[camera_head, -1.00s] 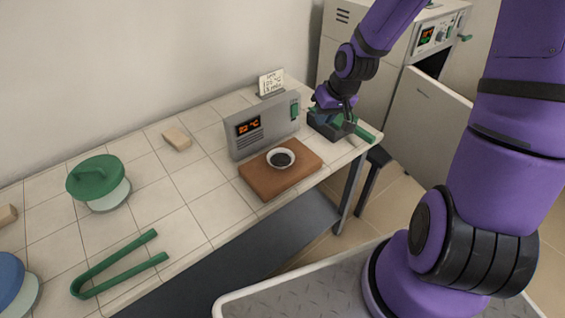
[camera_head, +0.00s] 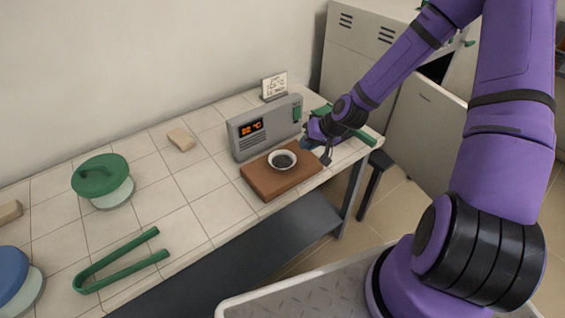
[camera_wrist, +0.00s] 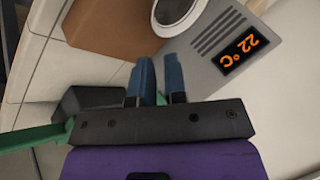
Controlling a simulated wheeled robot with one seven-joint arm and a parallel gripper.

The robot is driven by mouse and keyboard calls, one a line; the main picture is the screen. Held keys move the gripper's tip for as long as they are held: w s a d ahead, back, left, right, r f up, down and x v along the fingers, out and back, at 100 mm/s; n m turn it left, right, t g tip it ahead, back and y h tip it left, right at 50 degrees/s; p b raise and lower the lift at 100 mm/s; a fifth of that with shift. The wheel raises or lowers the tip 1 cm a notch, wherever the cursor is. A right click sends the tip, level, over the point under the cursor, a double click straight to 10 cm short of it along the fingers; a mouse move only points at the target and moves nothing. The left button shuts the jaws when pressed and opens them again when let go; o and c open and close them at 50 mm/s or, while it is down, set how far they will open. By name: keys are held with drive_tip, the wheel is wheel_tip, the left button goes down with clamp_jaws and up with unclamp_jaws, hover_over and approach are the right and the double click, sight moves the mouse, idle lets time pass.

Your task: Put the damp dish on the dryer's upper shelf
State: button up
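The dish (camera_head: 282,160) is a small white bowl with dark contents. It sits on a brown board (camera_head: 262,185) in front of a grey unit reading 22 °C (camera_head: 243,140). My gripper (camera_head: 327,157) is just right of the dish, apart from it, low over the board's right end. In the wrist view, its two blue fingers (camera_wrist: 160,68) are apart with nothing between them, and the dish (camera_wrist: 172,12) is cut off by the top edge beyond them. The dryer seems to be the large grey cabinet (camera_head: 345,55) at the back right, with a door panel standing out; its shelves are hidden.
Green tongs (camera_head: 120,262), a green-lidded jar (camera_head: 100,178), a blue-lidded jar (camera_head: 12,280) and a beige block (camera_head: 181,139) are on the tiled bench. A green tool (camera_head: 350,130) lies behind my gripper. A small sign (camera_head: 274,86) stands behind the grey unit.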

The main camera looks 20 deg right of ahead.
sight(289, 160)
drive_tip(key=shift+x, duration=0.8)
drive_tip(key=f, duration=0.1)
drive_tip(key=a+f, duration=0.2)
drive_tip(key=f, duration=0.1)
drive_tip(key=shift+w, duration=0.3)
drive_tip(key=shift+w+a+f, duration=0.15)
drive_tip(key=shift+w+f, duration=0.1)
drive_tip(key=shift+f, duration=0.2)
drive_tip(key=shift+c, duration=0.4)
clamp_jaws()
drive_tip(key=shift+r, duration=0.1)
